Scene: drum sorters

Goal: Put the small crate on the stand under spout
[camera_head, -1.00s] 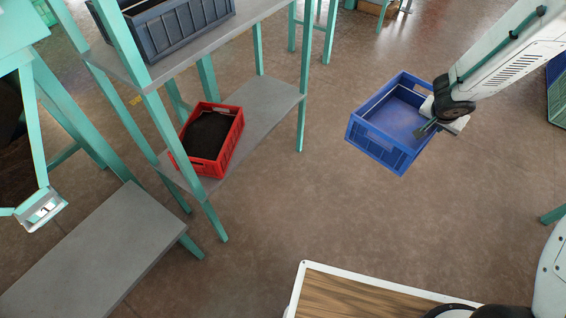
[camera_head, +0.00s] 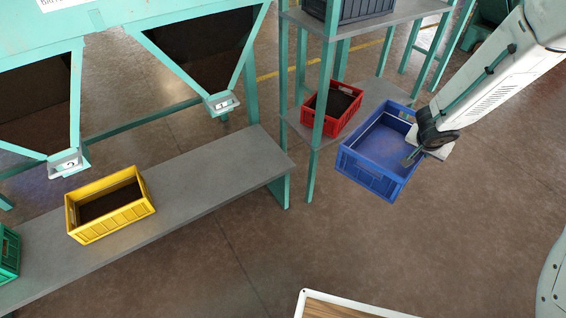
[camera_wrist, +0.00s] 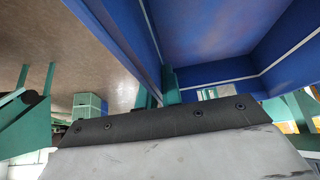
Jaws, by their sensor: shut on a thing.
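My gripper (camera_head: 412,156) is shut on the near right wall of an empty blue crate (camera_head: 366,174) and holds it up in the air, clear of the floor. In the wrist view the blue crate (camera_wrist: 215,40) fills the upper right, with its wall between the fingers (camera_wrist: 160,90). The spout marked 1 (camera_head: 222,104) hangs over the right part of a long grey stand (camera_head: 205,178). The spout marked 2 (camera_head: 66,164) is at the left. The stand below spout 1 is bare.
A yellow crate (camera_head: 112,216) with dark contents sits on the stand, right of spout 2. A green crate (camera_head: 9,254) is at its left end. A teal-legged shelf (camera_head: 376,94) holds a red crate (camera_head: 324,122) and a dark grey crate (camera_head: 350,10). Open floor lies in front of the stand.

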